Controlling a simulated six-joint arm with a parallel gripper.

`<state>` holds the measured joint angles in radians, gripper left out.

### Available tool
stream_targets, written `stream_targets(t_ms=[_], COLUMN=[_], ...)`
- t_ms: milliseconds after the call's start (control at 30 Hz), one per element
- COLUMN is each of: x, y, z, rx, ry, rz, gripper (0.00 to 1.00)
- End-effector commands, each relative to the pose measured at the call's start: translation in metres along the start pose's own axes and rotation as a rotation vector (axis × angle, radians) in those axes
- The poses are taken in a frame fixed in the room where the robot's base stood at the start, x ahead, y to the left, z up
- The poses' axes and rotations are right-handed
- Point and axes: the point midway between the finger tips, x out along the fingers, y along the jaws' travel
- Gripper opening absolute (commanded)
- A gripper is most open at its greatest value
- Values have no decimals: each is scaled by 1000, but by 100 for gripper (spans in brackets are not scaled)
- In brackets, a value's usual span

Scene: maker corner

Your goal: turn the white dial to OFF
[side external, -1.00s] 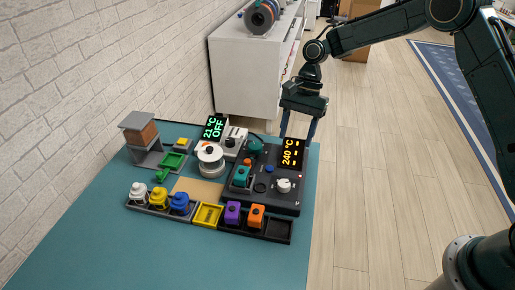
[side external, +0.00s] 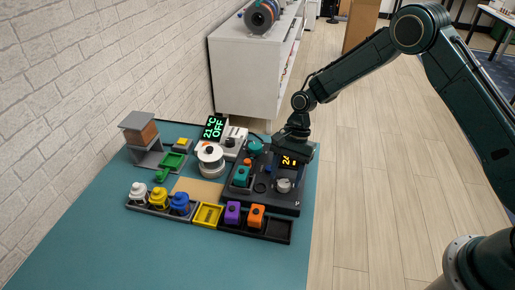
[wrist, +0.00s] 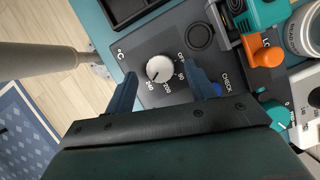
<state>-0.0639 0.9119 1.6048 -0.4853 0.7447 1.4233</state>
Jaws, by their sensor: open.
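The white dial (side external: 283,185) sits on the dark control panel (side external: 262,201) at the right of the table. In the wrist view the white dial (wrist: 159,69) has a mark pointing down-left toward the 240 label. Other scale labels lie to its right. My gripper (wrist: 161,75) is open, with one finger left and one right of the dial; I cannot tell whether either touches it. In the side view my gripper (side external: 288,160) is above the panel's back part and partly covers its yellow display (side external: 288,161), where "24" shows.
A teal and orange part (wrist: 262,50), a blue button (wrist: 216,89) and a teal knob (wrist: 275,114) are right of the dial. A second device with a green display (side external: 214,128) reads 21 °C OFF. The table front (side external: 150,250) is clear.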

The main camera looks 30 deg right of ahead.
Motion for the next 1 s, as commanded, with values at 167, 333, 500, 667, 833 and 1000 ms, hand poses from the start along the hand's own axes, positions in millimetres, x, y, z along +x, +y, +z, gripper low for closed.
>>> stream_targets(t_ms=[167,333,500,667,833,1000], x=[13,16,16,15,15,15], y=[0,0,0,0,0,0], z=[1,0,0,0,0,0], rx=[-1,-1,-1,-1,-1,-11], ry=[-1,0,0,0,0,0], rz=[1,1,1,1,1,4], gripper=[55,55,55,27,11,11])
